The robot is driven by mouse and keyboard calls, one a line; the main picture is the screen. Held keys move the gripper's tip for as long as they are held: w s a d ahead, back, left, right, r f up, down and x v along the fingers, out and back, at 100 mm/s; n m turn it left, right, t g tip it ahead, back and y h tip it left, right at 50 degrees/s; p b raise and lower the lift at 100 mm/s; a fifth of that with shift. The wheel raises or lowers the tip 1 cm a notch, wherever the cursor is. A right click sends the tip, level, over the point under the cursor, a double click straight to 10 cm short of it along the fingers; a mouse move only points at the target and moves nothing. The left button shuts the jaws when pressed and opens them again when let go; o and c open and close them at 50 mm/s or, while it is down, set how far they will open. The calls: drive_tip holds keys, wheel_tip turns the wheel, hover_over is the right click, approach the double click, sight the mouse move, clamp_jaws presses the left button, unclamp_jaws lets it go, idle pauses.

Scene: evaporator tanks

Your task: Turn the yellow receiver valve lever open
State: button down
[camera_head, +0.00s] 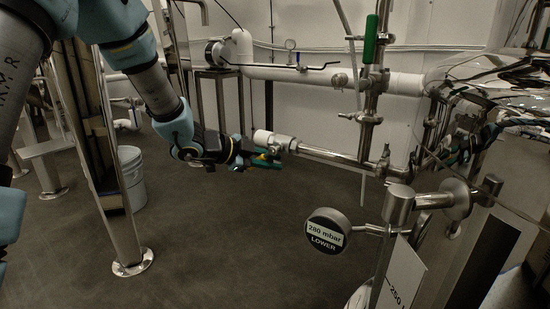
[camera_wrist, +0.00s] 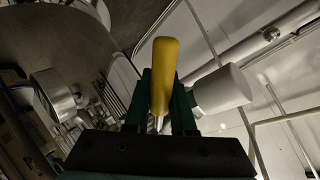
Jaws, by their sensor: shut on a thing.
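The yellow receiver valve lever (camera_wrist: 165,62) stands between the two dark green fingers of my gripper (camera_wrist: 160,100) in the wrist view. Its rounded yellow handle sticks out past the fingertips, and its thin metal stem shows lower down between them. In the head view my gripper (camera_head: 268,160) is at the white end of a horizontal steel pipe (camera_head: 330,155). It is shut on the lever, of which only a small yellow bit (camera_head: 262,154) shows there. The valve body (camera_head: 280,143) is partly hidden by the gripper.
A round gauge reading 280 mbar LOWER (camera_head: 327,232) stands in front, below the pipe. A green-handled valve (camera_head: 370,40) is on the vertical pipe. A shiny tank (camera_head: 490,75) is at the right. A white bucket (camera_head: 131,178) stands at the left. The floor below the gripper is clear.

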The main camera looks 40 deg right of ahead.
drive_tip(key=shift+w+a+r+m+t+y, duration=0.15)
drive_tip(key=shift+w+r+m+t+y, duration=0.2)
drive_tip(key=shift+m+t, duration=0.25)
drive_tip(key=shift+w, duration=0.1)
drive_tip(key=c, duration=0.8)
unclamp_jaws()
drive_tip(key=shift+o, duration=0.2)
